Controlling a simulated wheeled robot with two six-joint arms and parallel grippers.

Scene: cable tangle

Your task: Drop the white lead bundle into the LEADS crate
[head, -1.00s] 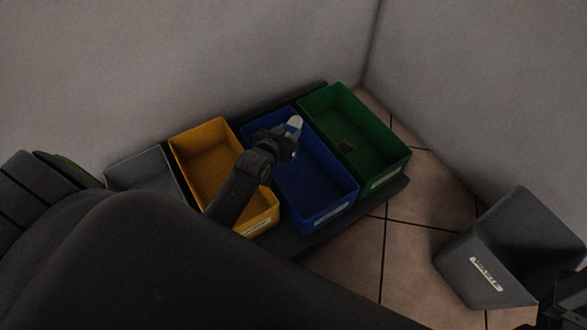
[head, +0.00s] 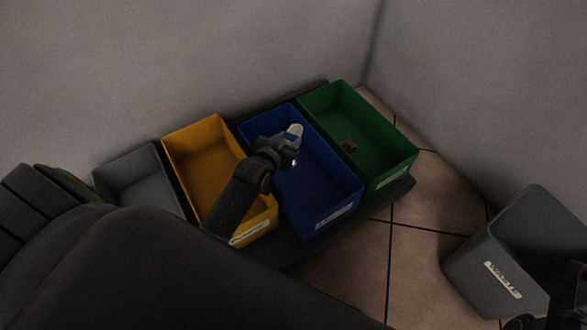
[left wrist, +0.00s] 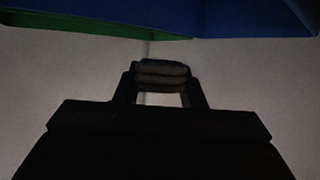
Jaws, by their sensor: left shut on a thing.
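My left gripper (head: 291,143) is over the blue crate (head: 334,210), shut on the white lead bundle (head: 294,130). Only a small pale end of the bundle shows in the head view. In the left wrist view the bundle (left wrist: 161,74) looks dark and coiled, held between the two fingers. The blue crate's wall (left wrist: 235,18) shows at the top of that view. The labels on the crate fronts are too small to read, so I cannot tell which one is LEADS. A dark part at the lower right edge may belong to my right arm.
A yellow crate (head: 187,131) and a grey crate (head: 128,163) stand left of the blue one, a green crate (head: 391,170) right of it. A grey bin marked WASTE (head: 470,262) stands apart on the tiled floor. Walls close off the back.

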